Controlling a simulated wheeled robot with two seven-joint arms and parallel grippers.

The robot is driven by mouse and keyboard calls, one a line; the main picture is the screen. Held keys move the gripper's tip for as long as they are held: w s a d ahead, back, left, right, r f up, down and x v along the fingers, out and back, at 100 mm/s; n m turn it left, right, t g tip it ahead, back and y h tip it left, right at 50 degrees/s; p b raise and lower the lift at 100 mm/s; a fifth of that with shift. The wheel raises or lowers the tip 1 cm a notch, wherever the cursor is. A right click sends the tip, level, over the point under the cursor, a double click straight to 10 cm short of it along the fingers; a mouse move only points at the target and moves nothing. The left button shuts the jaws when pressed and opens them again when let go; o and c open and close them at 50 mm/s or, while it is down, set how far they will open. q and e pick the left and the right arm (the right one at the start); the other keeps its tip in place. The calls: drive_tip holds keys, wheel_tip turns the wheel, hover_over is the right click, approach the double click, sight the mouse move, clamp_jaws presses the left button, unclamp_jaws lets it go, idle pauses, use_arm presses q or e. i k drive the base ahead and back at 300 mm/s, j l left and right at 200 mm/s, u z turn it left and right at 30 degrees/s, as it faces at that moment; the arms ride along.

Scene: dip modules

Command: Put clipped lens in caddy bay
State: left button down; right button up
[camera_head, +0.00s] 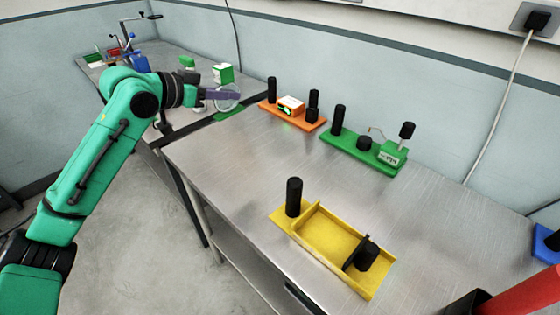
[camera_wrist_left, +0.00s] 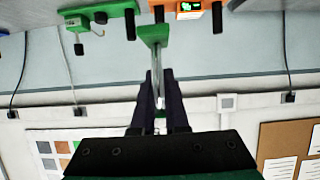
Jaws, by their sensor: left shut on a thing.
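My left gripper (camera_head: 236,96) is shut on a clear round lens (camera_head: 226,103) with a green clip or foot (camera_head: 229,114) at its lower edge. It holds the lens near the far left corner of the metal table. In the left wrist view the lens (camera_wrist_left: 154,66) shows edge-on between the two dark fingers, with the green piece (camera_wrist_left: 153,34) beyond the fingertips. A yellow module (camera_head: 283,220) with a walled open bay and black posts lies at the front of the table. It looks like the caddy, and its bay looks empty. My right gripper is out of view.
An orange module (camera_head: 296,125) with a lit display and a green module (camera_head: 340,149) with black posts stand along the back. Blue parts (camera_head: 548,244) stand at the right edge. A side bench (camera_head: 170,58) holds several small items. The table's middle is clear.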

sight(317, 231)
drive_tip(key=k+l, duration=0.2)
drive_tip(key=l, duration=0.15)
drive_tip(key=k+l, duration=0.45)
drive_tip(key=l, duration=0.25)
